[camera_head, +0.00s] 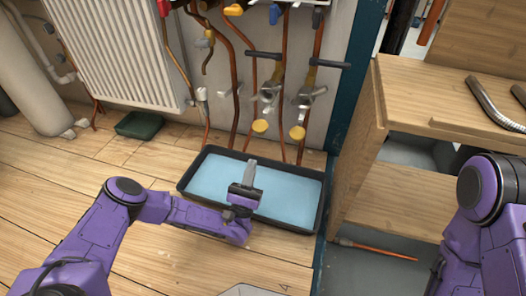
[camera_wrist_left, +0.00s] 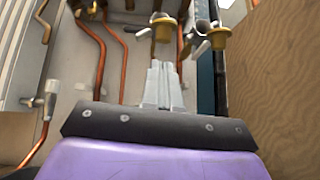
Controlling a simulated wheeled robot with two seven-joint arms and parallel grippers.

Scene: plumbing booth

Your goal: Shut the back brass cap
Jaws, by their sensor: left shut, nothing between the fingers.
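Two copper pipes on the back wall carry grey valve bodies with dark bar handles, a left valve (camera_head: 268,92) and a right valve (camera_head: 308,95). Below them are a left yellow-brass cap (camera_head: 260,126) and a right one (camera_head: 297,133). I cannot tell which is the back cap. My left gripper (camera_head: 250,164) is shut and empty, over the water tray, below and apart from the caps. In the left wrist view its fingers (camera_wrist_left: 164,68) are together, pointing towards two brass fittings, a left one (camera_wrist_left: 163,27) and a right one (camera_wrist_left: 216,37). My right gripper is out of view.
A black tray (camera_head: 188,184) of bluish water lies on the wooden floor under the pipes. A white radiator (camera_head: 115,50) stands at the left. A wooden shelf unit (camera_head: 400,95) at the right holds a grey hose (camera_head: 490,105). A green box (camera_head: 139,125) is beneath the radiator.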

